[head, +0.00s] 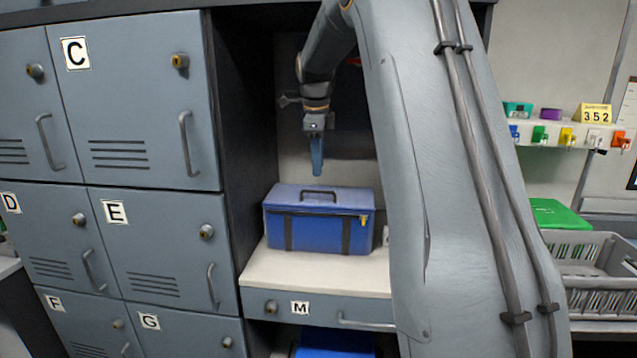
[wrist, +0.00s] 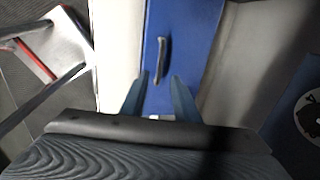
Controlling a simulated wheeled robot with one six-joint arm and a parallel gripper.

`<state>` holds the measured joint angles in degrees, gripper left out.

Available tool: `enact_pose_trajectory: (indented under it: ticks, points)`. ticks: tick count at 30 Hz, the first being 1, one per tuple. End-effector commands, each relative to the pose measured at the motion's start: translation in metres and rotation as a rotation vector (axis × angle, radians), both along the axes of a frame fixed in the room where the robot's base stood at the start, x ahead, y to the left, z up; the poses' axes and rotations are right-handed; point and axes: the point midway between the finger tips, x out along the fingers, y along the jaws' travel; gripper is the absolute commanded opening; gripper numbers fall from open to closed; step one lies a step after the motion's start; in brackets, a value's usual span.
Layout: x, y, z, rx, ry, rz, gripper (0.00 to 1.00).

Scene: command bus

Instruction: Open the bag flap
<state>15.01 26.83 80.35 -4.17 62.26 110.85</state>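A blue bag (head: 315,225) with dark straps and a lighter blue flap (head: 345,199) on top stands on a white shelf. A dark handle (head: 318,196) lies on the flap, and the flap looks shut. A small yellow tag or clasp (head: 364,220) is at the bag's right front. My gripper (head: 317,168) hangs above the bag, pointing down, apart from it. In the wrist view its two fingers (wrist: 159,98) are spread with nothing between them, and the bag's flap (wrist: 190,40) and handle (wrist: 162,58) lie beyond them.
Grey lockers (head: 150,130) with handles stand left of the niche. A drawer marked M (head: 325,308) is under the shelf (head: 262,270). A grey crate (head: 590,285) and a green box (head: 560,214) are at the right. The bare shelf front is clear.

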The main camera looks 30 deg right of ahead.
Motion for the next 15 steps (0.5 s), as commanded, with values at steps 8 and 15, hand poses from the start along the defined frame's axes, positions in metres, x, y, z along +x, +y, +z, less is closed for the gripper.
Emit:
enact_pose_trajectory:
  ticks: [8,15]
  points:
    - [0.005,-0.004,-0.038,0.001,0.003,-0.001,0.28]
    - [0.010,-0.007,-0.065,0.001,0.001,0.000,0.28]
